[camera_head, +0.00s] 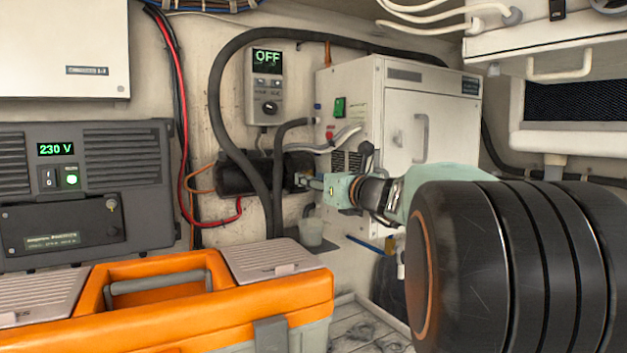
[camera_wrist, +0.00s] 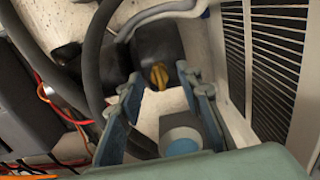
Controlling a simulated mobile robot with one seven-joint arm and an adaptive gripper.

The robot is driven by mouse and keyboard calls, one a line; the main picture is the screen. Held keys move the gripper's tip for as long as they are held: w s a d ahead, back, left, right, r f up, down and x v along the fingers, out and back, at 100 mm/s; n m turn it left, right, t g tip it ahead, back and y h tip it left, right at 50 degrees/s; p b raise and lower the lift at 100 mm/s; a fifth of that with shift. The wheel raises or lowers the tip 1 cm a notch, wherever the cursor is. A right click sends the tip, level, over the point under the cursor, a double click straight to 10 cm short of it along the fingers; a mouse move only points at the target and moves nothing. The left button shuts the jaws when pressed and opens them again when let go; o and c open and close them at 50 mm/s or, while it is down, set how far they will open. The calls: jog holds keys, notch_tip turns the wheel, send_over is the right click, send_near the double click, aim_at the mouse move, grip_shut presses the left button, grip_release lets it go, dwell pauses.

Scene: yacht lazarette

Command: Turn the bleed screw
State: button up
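A yellow winged knob, which looks like the bleed screw (camera_wrist: 160,76), sits on a black housing (camera_wrist: 153,44) in the wrist view. In the head view the dark cylindrical body (camera_head: 235,174) is beside my gripper (camera_head: 311,182), and I cannot clearly make out the knob there. In the wrist view my gripper (camera_wrist: 162,82) is open, with one finger left and one right of the knob. The fingers show clear gaps to it. I cannot tell how far the tips are from it in depth.
A cup (camera_wrist: 180,138) with blue contents stands below the knob. Dark hoses (camera_wrist: 92,65) run close on the left, and a louvred white cabinet (camera_head: 420,125) is on the right. An orange toolbox (camera_head: 150,315) fills the foreground. A control panel (camera_head: 266,85) reads OFF.

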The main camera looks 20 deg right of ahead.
jog(key=s+d, duration=0.1)
jog(key=s, duration=0.6)
jog(key=shift+s+d, duration=0.2)
